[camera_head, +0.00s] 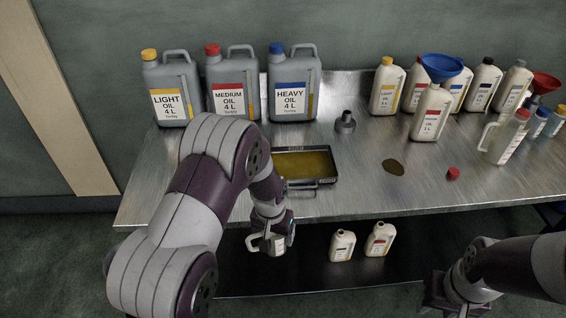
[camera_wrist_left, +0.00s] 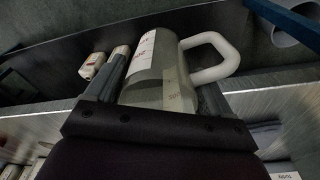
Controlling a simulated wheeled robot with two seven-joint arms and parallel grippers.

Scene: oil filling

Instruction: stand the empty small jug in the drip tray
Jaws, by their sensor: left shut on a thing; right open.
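My left gripper (camera_head: 283,226) is shut on the small jug (camera_head: 272,244), which is partly hidden by the gripper in the head view. The jug hangs in front of the table's front edge, below the tabletop level in the picture. In the left wrist view the small jug (camera_wrist_left: 162,68) sits between the two fingers, with its white handle to the right. The drip tray (camera_head: 312,183) is a dark rectangular tray with yellow oil in it, on the table behind my left gripper. My arm covers its left part. My right gripper (camera_head: 450,297) is open and empty at the lower right.
Large grey oil cans (camera_head: 290,84) stand at the back left. Several white bottles, one with a blue funnel (camera_head: 441,67), stand at the back right. A dark spill (camera_head: 393,167) and a red cap (camera_head: 453,172) lie on the table (camera_head: 360,205). Two bottles (camera_head: 342,245) stand on the lower shelf.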

